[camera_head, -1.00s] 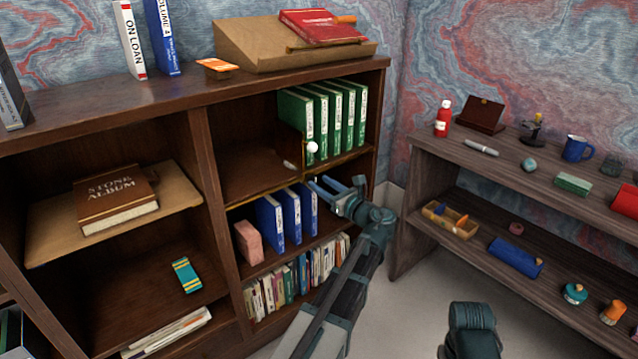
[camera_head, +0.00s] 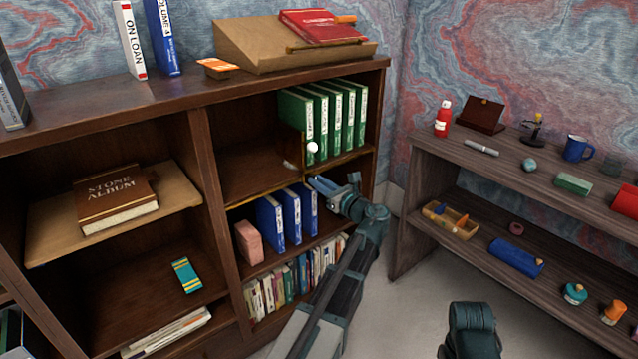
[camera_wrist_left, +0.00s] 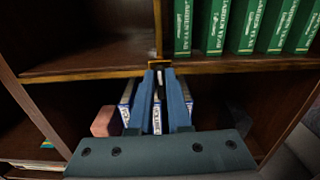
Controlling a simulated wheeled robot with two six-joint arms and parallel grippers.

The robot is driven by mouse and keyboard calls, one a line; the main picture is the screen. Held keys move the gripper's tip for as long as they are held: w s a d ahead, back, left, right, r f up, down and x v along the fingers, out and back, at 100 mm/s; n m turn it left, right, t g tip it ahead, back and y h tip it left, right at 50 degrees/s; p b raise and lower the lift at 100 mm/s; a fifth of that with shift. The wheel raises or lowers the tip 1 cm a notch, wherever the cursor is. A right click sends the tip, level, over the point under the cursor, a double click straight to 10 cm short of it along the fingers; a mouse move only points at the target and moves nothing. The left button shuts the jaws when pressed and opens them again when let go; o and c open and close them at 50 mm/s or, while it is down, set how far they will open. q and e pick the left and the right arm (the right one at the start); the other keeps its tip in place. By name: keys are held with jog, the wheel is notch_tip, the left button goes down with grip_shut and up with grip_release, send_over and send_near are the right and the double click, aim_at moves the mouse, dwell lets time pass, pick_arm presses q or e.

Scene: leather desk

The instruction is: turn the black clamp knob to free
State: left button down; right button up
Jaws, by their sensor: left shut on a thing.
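My left gripper (camera_head: 315,183) reaches the front edge of the middle shelf, just under the divider with the white ball (camera_head: 312,148). In the left wrist view its two blue fingers (camera_wrist_left: 160,72) point at the brass-edged shelf front and are closed on a small dark thing between their tips. This is the black clamp knob (camera_wrist_left: 160,69); only a little of it shows between the fingers. In the head view the knob is hidden by the gripper. How far it is turned cannot be told.
Green binders (camera_head: 330,118) stand right of the divider; the bay left of it is empty. Below are blue binders (camera_head: 290,215) and a pink block (camera_head: 248,243), close under the left gripper. A second shelf unit (camera_head: 430,165) stands to the right, with open floor between.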

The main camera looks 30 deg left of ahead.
pick_arm(q)
jog(key=shift+n, duration=0.3)
jog(key=shift+s+a+f+n+b, duration=0.1)
jog(key=shift+s+f+n+b, duration=0.1)
jog(key=shift+n, duration=2.55)
jog(key=shift+s+a+f+n+b, duration=0.1)
jog(key=shift+s+f+n+b, duration=0.1)
jog(key=shift+n, duration=2.6)
jog(key=shift+s+f+n+b, duration=0.1)
jog(key=shift+f+n+b, duration=0.1)
jog(key=shift+n, duration=2.55)
jog(key=c, duration=0.9)
grip_release()
jog(key=shift+o, duration=0.2)
jog(key=v, duration=1.4)
